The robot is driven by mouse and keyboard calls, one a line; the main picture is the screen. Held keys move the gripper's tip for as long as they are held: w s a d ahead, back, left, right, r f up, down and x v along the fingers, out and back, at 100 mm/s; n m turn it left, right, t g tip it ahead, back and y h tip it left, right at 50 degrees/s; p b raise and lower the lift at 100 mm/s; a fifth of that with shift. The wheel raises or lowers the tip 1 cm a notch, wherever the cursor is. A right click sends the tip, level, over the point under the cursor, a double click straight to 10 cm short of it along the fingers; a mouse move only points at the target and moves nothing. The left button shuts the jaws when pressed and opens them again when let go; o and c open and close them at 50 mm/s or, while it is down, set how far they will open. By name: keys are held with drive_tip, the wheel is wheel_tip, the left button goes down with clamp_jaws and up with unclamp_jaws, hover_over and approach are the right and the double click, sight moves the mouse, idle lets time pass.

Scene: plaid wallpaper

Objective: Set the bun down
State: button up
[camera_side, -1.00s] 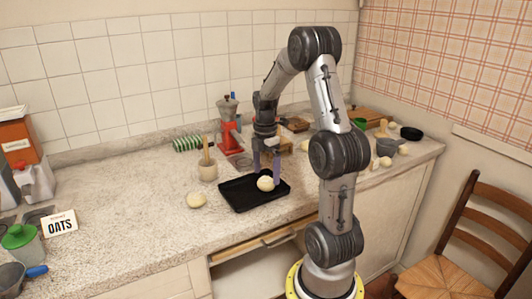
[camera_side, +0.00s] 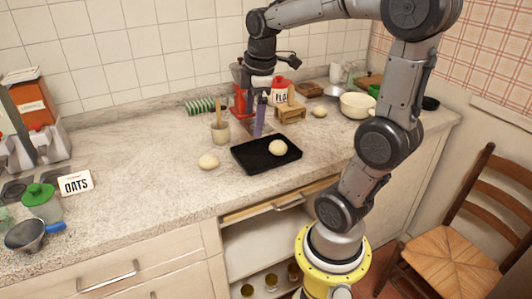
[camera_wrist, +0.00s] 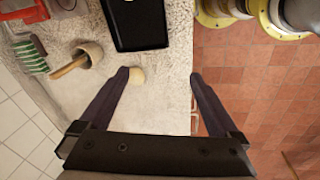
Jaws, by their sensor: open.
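A pale round bun (camera_side: 278,147) rests on the black tray (camera_side: 248,160), toward its right side. Part of the tray also shows at the top of the wrist view (camera_wrist: 138,20). My gripper (camera_side: 260,130) is above the back of the tray, apart from the bun. In the wrist view my gripper (camera_wrist: 160,78) has its fingers spread wide with nothing between them. A second bun (camera_side: 208,161) lies on the counter left of the tray; in the wrist view it is partly hidden behind the left finger (camera_wrist: 138,76).
A pot with a wooden tool (camera_side: 220,131) stands behind the tray. A red appliance (camera_side: 243,95), a small wooden stand (camera_side: 290,114) and a cream pot (camera_side: 357,105) are farther back. The counter toward the oats label (camera_side: 76,182) is mostly clear.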

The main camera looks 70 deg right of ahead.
drive_tip(key=s+a+f+m+t+y, duration=0.1)
drive_tip(key=s+a+m+t, duration=0.2)
drive_tip(key=a, duration=1.1)
drive_tip(key=s+m, duration=0.3)
drive_tip(key=s, duration=0.1)
drive_tip(key=shift+s+a+f+m+t, duration=0.2)
drive_tip(key=shift+m+t, duration=0.1)
drive_tip(key=shift+t, duration=0.1)
